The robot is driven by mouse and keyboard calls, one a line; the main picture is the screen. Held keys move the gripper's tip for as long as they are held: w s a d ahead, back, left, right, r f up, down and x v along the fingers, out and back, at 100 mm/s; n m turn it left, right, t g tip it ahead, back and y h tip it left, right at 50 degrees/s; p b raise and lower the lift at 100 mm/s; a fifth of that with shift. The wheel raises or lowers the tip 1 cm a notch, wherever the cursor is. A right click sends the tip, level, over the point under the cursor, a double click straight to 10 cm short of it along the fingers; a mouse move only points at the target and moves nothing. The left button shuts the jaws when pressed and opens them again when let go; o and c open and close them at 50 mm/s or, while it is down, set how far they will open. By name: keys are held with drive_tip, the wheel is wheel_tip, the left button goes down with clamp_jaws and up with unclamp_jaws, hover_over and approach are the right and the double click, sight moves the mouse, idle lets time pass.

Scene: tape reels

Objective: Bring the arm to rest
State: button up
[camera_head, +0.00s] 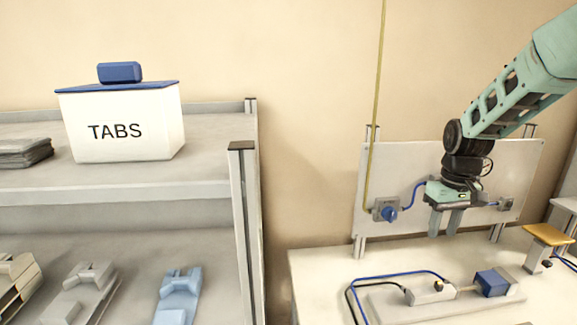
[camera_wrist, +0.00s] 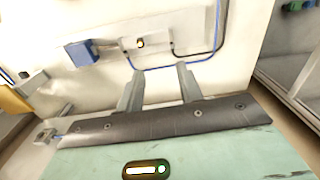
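My gripper (camera_head: 445,222) hangs from my green arm at the right of the head view, fingers pointing down, above the white workbench (camera_head: 312,272) and in front of the upright panel (camera_head: 430,162). In the wrist view my gripper's two fingers (camera_wrist: 160,82) stand apart with nothing between them. A device with a blue block (camera_head: 491,283) and a white unit (camera_head: 432,292) lies on the bench below the gripper. The same blue block (camera_wrist: 82,53) and white unit (camera_wrist: 145,40) show beyond the fingertips in the wrist view.
A shelf (camera_head: 215,185) at the left holds a white box marked TABS (camera_head: 120,125) with a blue lid. Grey and light-blue fixtures (camera_head: 180,290) stand on the lower shelf. A yellow-topped stand (camera_head: 548,235) is at the bench's right. Blue and black cables loop over the bench.

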drive_tip(key=s+a+n+b, duration=0.1)
drive_tip(key=s+a+n, duration=0.1)
drive_tip(key=s+a, duration=0.65)
drive_tip(key=s+a+n+b, duration=0.15)
drive_tip(key=s+a, duration=0.35)
drive_tip(key=a, duration=0.7)
drive_tip(key=s+a+f+n, duration=0.1)
drive_tip(key=s+a, duration=0.1)
drive_tip(key=s, duration=0.6)
drive_tip(key=s+a+f+n+b, duration=0.1)
drive_tip(key=s+a+n, duration=0.1)
drive_tip(key=s, duration=0.6)
drive_tip(key=shift+s+a, duration=0.35)
drive_tip(key=shift+d, duration=0.1)
